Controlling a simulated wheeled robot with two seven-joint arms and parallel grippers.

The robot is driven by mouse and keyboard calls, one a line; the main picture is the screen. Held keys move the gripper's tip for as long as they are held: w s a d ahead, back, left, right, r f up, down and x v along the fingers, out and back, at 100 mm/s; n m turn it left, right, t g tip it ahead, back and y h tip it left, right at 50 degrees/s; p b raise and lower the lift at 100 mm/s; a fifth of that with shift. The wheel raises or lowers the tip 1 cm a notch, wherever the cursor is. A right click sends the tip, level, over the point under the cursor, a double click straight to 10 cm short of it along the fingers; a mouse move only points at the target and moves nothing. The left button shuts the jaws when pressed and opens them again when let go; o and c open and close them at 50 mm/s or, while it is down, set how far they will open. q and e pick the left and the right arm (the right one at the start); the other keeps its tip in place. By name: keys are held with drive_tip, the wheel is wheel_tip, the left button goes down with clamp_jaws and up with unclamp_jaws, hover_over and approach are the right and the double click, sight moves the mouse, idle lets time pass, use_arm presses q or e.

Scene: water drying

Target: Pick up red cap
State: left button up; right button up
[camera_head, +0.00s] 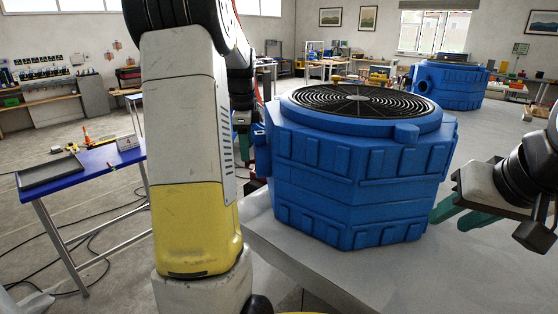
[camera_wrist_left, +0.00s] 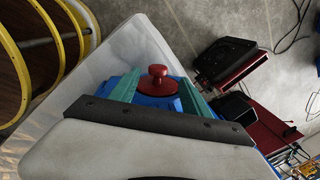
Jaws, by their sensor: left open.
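The red cap (camera_wrist_left: 158,82), round with a small knob on top, sits on a blue surface in the left wrist view. My left gripper (camera_wrist_left: 157,78) is open, with one teal finger on each side of the cap; I cannot tell whether they touch it. In the head view my left gripper (camera_head: 244,147) is partly seen between my arm and the blue octagonal tank (camera_head: 355,180), at the tank's left side. The cap cannot be made out there. My right gripper (camera_head: 448,222) is at the tank's right, its teal fingers apart and empty.
The tank has a black spiral grille (camera_head: 357,101) on top and stands on a light grey table (camera_head: 275,240). A blue side table (camera_head: 100,165) with a tray is at the left. A second blue tank (camera_head: 450,87) stands behind at the right.

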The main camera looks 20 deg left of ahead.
use_arm(q)
wheel_tip(320, 180, down, 4)
drive_tip(key=shift+w+a+f, duration=0.1)
drive_tip(key=shift+w, duration=0.05)
clamp_jaws()
idle(0.4)
